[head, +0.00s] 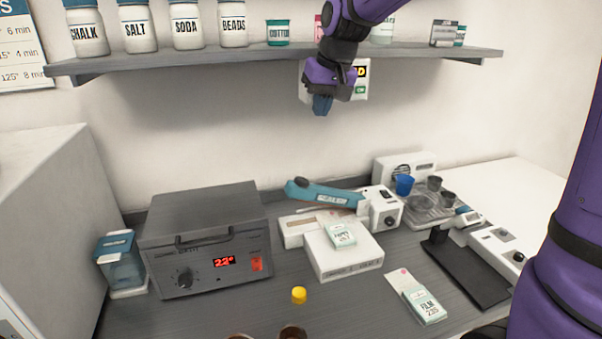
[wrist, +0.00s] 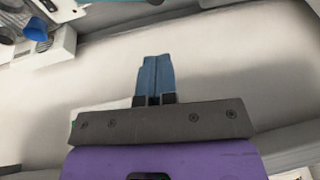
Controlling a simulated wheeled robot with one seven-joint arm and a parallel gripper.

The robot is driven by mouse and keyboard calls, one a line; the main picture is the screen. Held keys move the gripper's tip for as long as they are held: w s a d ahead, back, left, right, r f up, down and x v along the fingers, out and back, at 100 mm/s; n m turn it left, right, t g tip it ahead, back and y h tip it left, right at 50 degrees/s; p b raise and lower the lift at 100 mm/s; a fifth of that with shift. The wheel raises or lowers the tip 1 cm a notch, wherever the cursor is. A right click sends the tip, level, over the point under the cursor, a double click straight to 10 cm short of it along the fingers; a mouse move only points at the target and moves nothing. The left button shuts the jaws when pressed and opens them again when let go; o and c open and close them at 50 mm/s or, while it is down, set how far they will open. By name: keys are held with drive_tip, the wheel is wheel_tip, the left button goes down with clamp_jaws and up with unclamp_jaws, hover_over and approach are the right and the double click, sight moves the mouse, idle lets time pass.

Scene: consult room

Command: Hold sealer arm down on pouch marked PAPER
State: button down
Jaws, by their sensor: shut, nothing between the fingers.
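The sealer (head: 380,212) stands on the grey counter, a white unit with a teal arm (head: 325,194). The arm slants up toward the left, apart from the base bar (head: 295,232). A small pouch with a pale green label, apparently reading PAPER (head: 341,235), lies on a white block in front of the sealer. Another pouch, marked FILM (head: 425,305), lies on the counter to the right. My gripper (head: 321,105) is shut and empty, high above the sealer in front of the wall. Its blue fingers (wrist: 155,80) are together in the wrist view.
A shelf (head: 280,62) with jars runs above the counter. A grey oven (head: 205,245) stands left. A blue cup (head: 404,184) and dark cups sit on a tray behind right. A yellow cap (head: 299,295) lies in front. A black-plated device (head: 470,268) is at right.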

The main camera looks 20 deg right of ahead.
sight(299, 180)
drive_tip(key=x, duration=2)
drive_tip(key=shift+f, duration=0.1)
